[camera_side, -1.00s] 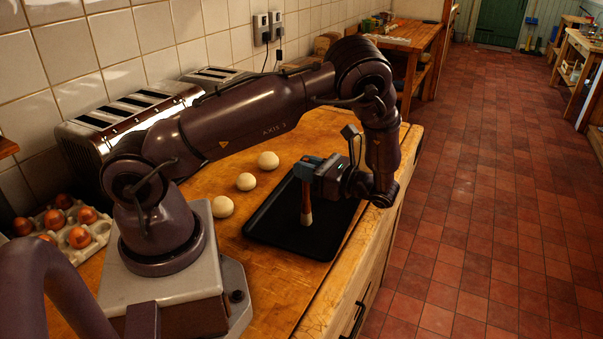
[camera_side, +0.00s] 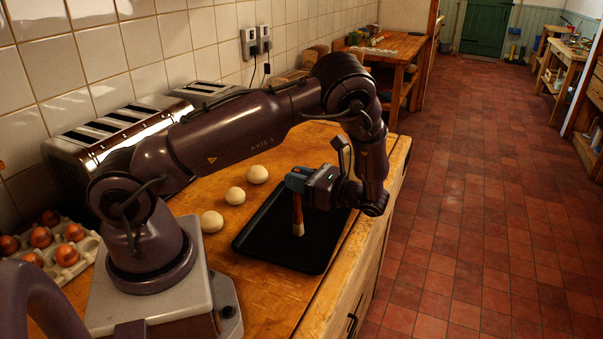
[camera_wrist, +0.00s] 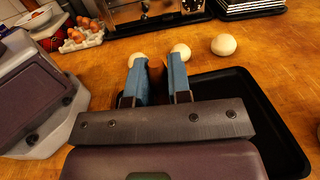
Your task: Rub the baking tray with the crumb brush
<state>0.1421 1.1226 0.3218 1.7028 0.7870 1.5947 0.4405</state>
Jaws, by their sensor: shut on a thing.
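The black baking tray (camera_side: 262,243) lies flat on the wooden worktop. It also shows in the wrist view (camera_wrist: 268,125), partly hidden by my gripper. My gripper (camera_side: 297,184) is over the tray with its blue fingers shut on the crumb brush (camera_side: 298,212). The brush hangs upright, with a wooden handle and pale bristles pointing down. The bristle end is at or just above the tray surface; I cannot tell if it touches. In the wrist view the fingers (camera_wrist: 157,82) close around the brown handle, and the bristles are hidden.
Several pale dough balls (camera_side: 235,195) lie on the worktop just left of the tray. A steel toaster (camera_side: 100,140) stands against the tiled wall. An egg carton (camera_side: 68,256) with brown eggs is at the far left. The worktop's front edge (camera_side: 345,275) runs close to the tray's right side.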

